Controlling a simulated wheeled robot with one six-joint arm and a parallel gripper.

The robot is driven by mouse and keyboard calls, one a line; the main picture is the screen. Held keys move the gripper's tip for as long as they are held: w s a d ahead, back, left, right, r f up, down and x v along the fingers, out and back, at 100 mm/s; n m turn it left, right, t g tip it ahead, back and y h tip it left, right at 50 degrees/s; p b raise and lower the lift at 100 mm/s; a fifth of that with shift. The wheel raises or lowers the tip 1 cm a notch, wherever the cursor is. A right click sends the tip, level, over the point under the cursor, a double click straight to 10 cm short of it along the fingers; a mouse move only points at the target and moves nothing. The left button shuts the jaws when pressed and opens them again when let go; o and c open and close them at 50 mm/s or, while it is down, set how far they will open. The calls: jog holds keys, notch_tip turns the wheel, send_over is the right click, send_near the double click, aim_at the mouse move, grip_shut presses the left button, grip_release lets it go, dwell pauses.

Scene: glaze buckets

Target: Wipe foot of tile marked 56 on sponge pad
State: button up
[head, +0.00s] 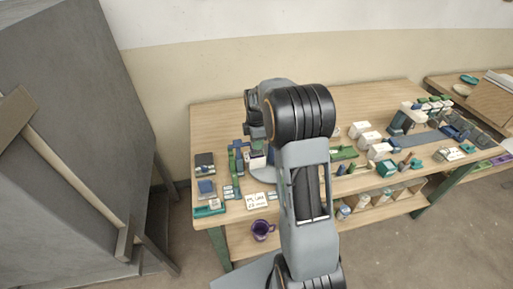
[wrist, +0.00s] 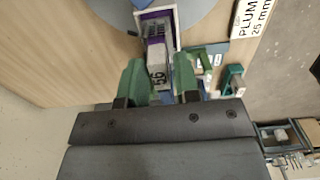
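The grey tile marked 56 (wrist: 158,72) sits between the green fingers of my gripper (wrist: 160,82) in the wrist view, with both fingers against its sides. Its far end reaches to a white-rimmed container with a purple inside (wrist: 172,14); I cannot tell whether it touches it. In the head view my gripper (head: 246,157) is over the left part of the table, and my arm hides part of it. A small blue block (head: 207,187) stands at the table's left front; I cannot tell whether it is the sponge pad.
The wooden table (head: 215,120) has free room at its back left. A dark square item (head: 204,160) and a white label card (head: 256,201) lie near the left front. White boxes (head: 359,130) stand to the right. A purple mug (head: 262,229) is on the lower shelf.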

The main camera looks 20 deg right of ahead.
grip_shut()
jog(key=shift+r, duration=0.1)
jog(key=shift+r+p, duration=2.75)
jog(key=shift+r, duration=0.9)
